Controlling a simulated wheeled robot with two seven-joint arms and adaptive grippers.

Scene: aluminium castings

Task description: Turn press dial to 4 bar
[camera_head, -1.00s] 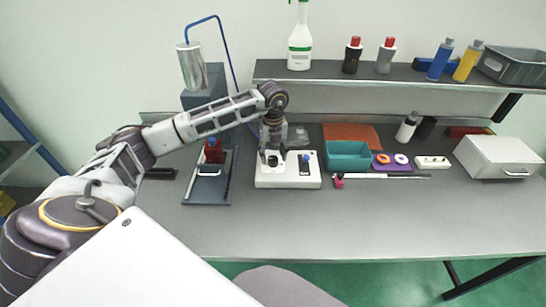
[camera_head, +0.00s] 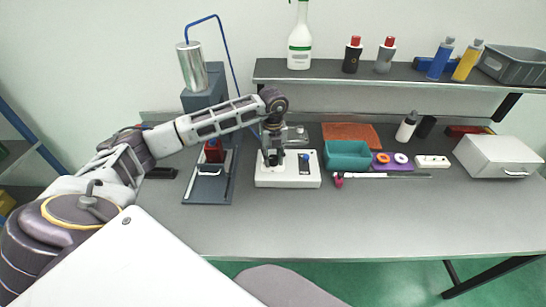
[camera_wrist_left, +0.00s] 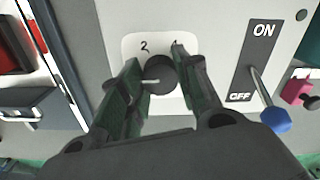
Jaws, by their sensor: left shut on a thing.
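The press dial (camera_wrist_left: 160,75) is a round black knob with a white pointer line on the white control box (camera_head: 310,181). In the left wrist view its pointer lies towards the left. A printed 2 shows above it, and a partly covered mark, apparently a 4, sits at the upper right. My left gripper (camera_wrist_left: 161,84) points down at the box, its two fingers shut on the dial from both sides. In the head view the left gripper (camera_head: 272,159) hides the dial. My right gripper is not in view.
A lever with a blue knob (camera_wrist_left: 276,120) stands right of the dial beside ON and OFF labels, its knob nearer OFF. The press (camera_head: 205,100) stands left of the box. A teal bin (camera_head: 347,156) stands to the right. The front of the bench is clear.

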